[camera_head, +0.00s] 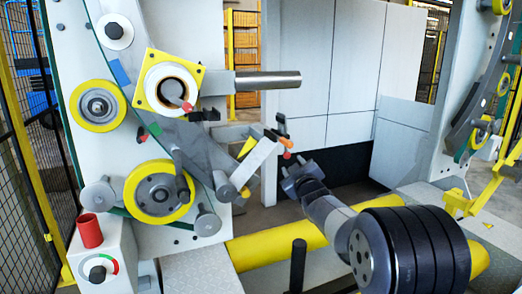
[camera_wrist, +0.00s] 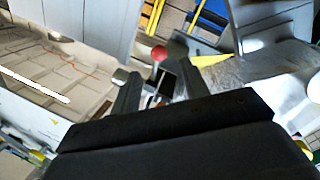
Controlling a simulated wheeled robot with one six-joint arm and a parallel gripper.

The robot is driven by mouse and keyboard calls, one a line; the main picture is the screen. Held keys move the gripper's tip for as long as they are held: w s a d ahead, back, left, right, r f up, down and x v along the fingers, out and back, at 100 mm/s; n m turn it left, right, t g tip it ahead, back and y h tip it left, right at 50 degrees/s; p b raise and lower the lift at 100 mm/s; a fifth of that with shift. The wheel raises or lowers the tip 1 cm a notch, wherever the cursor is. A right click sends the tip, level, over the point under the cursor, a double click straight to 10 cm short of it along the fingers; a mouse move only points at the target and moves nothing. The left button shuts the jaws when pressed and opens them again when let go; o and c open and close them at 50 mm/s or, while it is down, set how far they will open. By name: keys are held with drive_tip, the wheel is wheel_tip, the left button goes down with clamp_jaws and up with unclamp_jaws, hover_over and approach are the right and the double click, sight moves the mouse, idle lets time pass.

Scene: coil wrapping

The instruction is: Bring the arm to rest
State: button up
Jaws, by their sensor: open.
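My gripper (camera_wrist: 150,82) shows in the wrist view as a broad black body with two dark fingers standing apart. It is open, and I see nothing held between the fingers. A red ball-shaped knob (camera_wrist: 158,53) appears beyond the fingers, in the upper middle. A grey cylinder end (camera_wrist: 120,75) shows close by the left finger; whether it touches is unclear.
The wrapping machine's pale frame (camera_head: 160,262) fills the left in the head view, with yellow-rimmed wheels (camera_head: 101,104) and a steel shaft (camera_head: 267,81). A yellow roller (camera_head: 270,248) crosses the front. A control box (camera_head: 104,258) carries a red cylinder (camera_head: 89,231). Grey cabinets (camera_head: 340,60) stand behind.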

sight(289, 155)
drive_tip(key=w+p, duration=0.1)
drive_tip(key=w, duration=0.2)
drive_tip(key=w+a+p, duration=0.1)
drive_tip(key=w, duration=0.2)
drive_tip(key=w+p, duration=0.1)
drive_tip(key=w, duration=0.2)
drive_tip(key=shift+a+r, duration=0.15)
drive_tip(key=shift+a, duration=0.1)
drive_tip(key=shift+d+n, duration=0.35)
drive_tip(key=shift+n, duration=0.15)
drive_tip(key=shift+w+d+r+n, duration=0.15)
drive_tip(key=shift+d+n, duration=0.3)
drive_tip(key=shift+n, duration=0.25)
